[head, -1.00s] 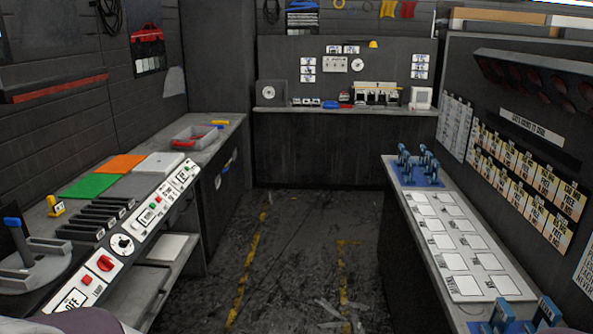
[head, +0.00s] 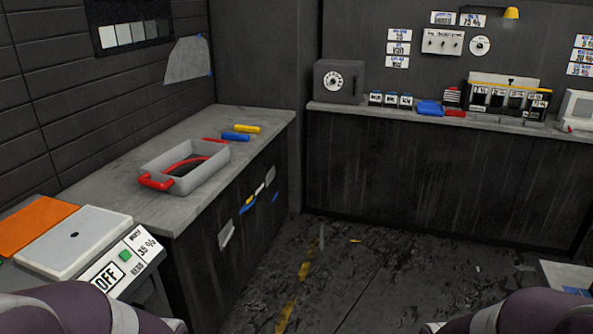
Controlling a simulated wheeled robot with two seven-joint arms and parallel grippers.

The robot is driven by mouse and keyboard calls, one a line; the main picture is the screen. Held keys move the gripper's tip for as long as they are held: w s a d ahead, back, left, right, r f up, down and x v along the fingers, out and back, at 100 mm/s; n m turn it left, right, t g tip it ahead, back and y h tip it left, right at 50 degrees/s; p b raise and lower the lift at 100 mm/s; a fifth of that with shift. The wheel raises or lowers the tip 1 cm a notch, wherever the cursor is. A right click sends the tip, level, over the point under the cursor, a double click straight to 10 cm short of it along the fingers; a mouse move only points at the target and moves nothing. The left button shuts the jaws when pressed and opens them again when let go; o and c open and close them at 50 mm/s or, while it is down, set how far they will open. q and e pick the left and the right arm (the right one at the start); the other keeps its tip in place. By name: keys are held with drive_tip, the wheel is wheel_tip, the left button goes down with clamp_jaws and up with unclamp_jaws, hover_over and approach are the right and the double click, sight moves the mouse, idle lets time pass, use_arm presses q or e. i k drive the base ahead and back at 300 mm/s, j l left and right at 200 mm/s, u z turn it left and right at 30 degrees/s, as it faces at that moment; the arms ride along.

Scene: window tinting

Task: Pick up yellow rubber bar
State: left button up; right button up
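The yellow rubber bar (head: 247,128) lies flat near the far edge of the grey worktop on the left. A blue bar (head: 235,137) lies just in front of it, a small gap apart. Parts of my arms show at the bottom left and bottom right of the head view. Neither of my grippers is in the picture.
A grey tray (head: 211,166) with red handles stands on the worktop (head: 122,178), nearer than the bars. A white plate (head: 75,241), an orange sheet (head: 33,224) and a control panel are at lower left. The floor (head: 340,270) ahead is open, with scattered scraps.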

sight(256, 130)
drive_tip(key=i+u, duration=0.2)
drive_tip(key=i, duration=0.4)
drive_tip(key=i+l+u, duration=0.25)
drive_tip(key=i, duration=0.35)
drive_tip(key=j, duration=0.1)
